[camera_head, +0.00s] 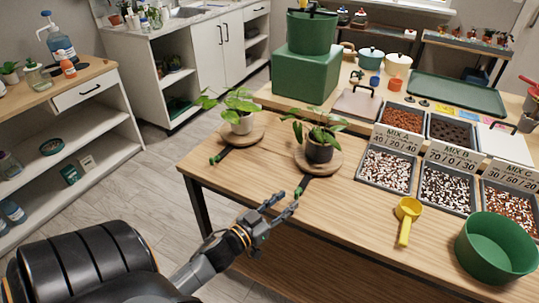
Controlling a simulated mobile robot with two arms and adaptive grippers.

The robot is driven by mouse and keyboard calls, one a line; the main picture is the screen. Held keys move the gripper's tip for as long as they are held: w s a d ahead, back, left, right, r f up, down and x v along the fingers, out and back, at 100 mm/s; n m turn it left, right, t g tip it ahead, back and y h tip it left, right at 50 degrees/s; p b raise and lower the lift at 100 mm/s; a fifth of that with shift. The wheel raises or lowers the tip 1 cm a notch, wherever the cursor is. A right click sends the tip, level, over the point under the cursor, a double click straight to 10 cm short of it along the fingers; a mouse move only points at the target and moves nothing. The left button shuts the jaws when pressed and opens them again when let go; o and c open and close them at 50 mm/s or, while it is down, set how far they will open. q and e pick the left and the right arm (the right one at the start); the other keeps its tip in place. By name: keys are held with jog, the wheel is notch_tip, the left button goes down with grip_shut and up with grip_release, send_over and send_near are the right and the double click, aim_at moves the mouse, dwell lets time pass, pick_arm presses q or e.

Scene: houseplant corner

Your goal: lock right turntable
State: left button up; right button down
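The right turntable (335,168) is a round wooden disc on the bench, with a leafy plant in a dark pot (320,148) standing on it. A dark lever (306,182) with a green tip sticks out from its front side toward my gripper. My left gripper (289,200) is at the bench's front edge, fingers spread and with nothing seen between them. Its fingertips are close to the lever's green tip; I cannot tell whether they touch. My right gripper is not in view.
Trays of mix (387,170), a yellow scoop (406,215) and a green bowl (497,246) lie to the right. Bare bench lies between gripper and scoop.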

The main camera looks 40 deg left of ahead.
pick_arm(q)
jog(key=s, duration=0.6)
jog(key=shift+s+a, duration=0.25)
jog(key=shift+s, duration=0.15)
jog(key=s+d+f+n+g+y, duration=0.1)
jog(key=s+f+g, duration=0.3)
jog(key=f, duration=1.1)
jog(key=s+d+f+g+y, duration=0.1)
jog(key=s+f+g, duration=0.3)
jog(key=f, duration=1.1)
jog(key=s+d+f+m+g, duration=0.1)
jog(key=s+d+f+g, duration=0.3)
jog(key=s+f, duration=0.4)
jog(key=s+d+f+m+g+p, duration=0.1)
jog(key=s+d+f+g, duration=0.3)
jog(key=s+f, duration=0.5)
jog(key=s+g, duration=0.1)
jog(key=s, duration=0.5)
jog(key=shift+s+f+h, duration=0.3)
jog(key=shift+s+h, duration=0.1)
jog(key=shift+d, duration=0.1)
